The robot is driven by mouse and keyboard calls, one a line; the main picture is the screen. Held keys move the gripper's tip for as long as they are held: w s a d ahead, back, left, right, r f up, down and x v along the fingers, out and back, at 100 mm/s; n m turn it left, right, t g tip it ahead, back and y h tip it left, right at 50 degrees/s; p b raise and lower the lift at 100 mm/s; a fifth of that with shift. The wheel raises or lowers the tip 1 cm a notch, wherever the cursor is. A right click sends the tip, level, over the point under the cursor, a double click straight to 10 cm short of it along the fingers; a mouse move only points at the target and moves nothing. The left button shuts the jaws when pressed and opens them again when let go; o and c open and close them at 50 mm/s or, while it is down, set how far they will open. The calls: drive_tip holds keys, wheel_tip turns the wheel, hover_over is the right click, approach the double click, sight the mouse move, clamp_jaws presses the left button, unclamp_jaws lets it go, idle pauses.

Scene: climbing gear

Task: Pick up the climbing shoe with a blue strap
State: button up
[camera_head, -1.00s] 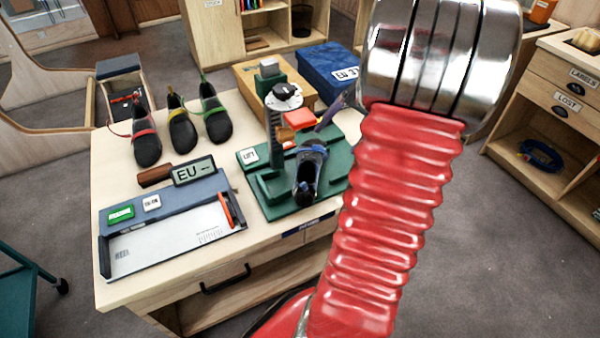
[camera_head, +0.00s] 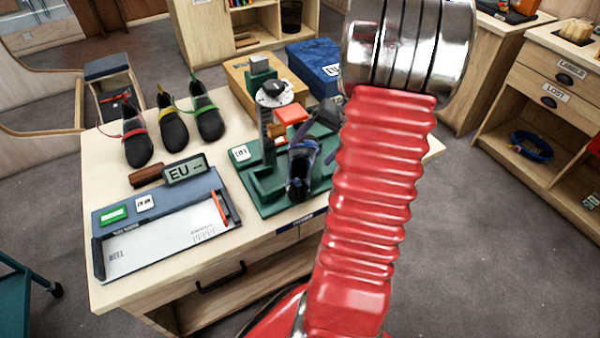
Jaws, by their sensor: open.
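The climbing shoe with a blue strap (camera_head: 299,178) is dark and stands on the green fitting device (camera_head: 262,200) near the right of the table, toe toward me. My gripper (camera_head: 318,148) shows partly beyond my red arm sleeve, just above and right of the shoe's upper end. Its two slim purplish fingers are apart and nothing shows between them. Whether a finger touches the shoe cannot be told. The gripper's far side is hidden behind the sleeve.
Dark shoes with red (camera_head: 137,145), yellow (camera_head: 172,128) and green (camera_head: 207,118) straps stand at the table's back left. A measuring tray (camera_head: 160,250) and an EU display (camera_head: 185,170) lie in front. A wooden box (camera_head: 240,78) and a blue box (camera_head: 313,62) stand behind.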

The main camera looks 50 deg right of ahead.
sight(309, 154)
drive_tip(key=shift+f, duration=0.1)
drive_tip(key=shift+x, duration=2.6)
drive_tip(key=shift+a, duration=0.1)
drive_tip(key=c, duration=1.4)
